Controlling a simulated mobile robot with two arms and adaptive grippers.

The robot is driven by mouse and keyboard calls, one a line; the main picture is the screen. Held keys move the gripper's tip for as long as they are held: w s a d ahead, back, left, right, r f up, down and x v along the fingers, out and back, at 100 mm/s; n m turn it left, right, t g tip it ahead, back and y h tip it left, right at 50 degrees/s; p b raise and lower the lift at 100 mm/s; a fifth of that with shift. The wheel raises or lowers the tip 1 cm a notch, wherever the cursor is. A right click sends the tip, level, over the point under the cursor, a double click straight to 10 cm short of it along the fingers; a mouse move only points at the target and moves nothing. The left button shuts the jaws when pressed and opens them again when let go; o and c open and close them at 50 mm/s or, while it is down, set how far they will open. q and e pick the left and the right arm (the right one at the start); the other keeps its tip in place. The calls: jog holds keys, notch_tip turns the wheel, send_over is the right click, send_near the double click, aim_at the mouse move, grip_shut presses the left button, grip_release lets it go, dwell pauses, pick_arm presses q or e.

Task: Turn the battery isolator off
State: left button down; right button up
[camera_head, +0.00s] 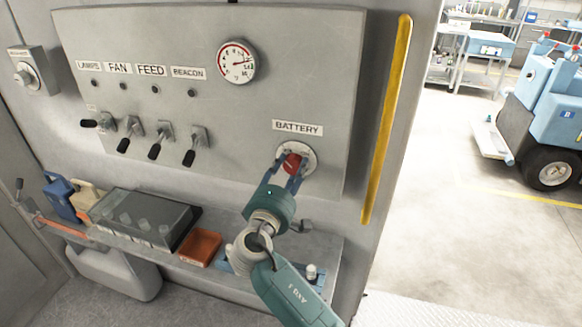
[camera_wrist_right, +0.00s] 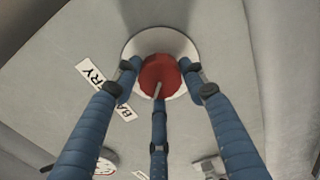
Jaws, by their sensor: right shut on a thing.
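The battery isolator is a red knob (camera_head: 293,163) on a pale round plate, under the BATTERY label (camera_head: 297,128) at the right of the grey panel. My right gripper (camera_head: 289,170) is shut on the red knob, with its blue fingers around it. In the right wrist view the red knob (camera_wrist_right: 160,76) sits between the fingertips of my right gripper (camera_wrist_right: 160,82), in front of the pale plate (camera_wrist_right: 186,48). The fingers hide part of the knob's sides. My left gripper is not in view.
Several toggle switches (camera_head: 165,132) and a round gauge (camera_head: 237,62) are on the panel to the left. A shelf below holds a dark clear-lidded box (camera_head: 145,218), an orange tray (camera_head: 201,248) and a blue container (camera_head: 60,198). A yellow bar (camera_head: 387,120) runs along the panel's right edge.

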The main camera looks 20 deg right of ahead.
jog(key=shift+s+d+f, duration=0.1)
jog(key=shift+f, duration=0.2)
jog(key=o, duration=1.1)
jog(key=shift+o, duration=0.3)
jog(key=shift+r, duration=0.15)
jog(key=v, duration=1.2)
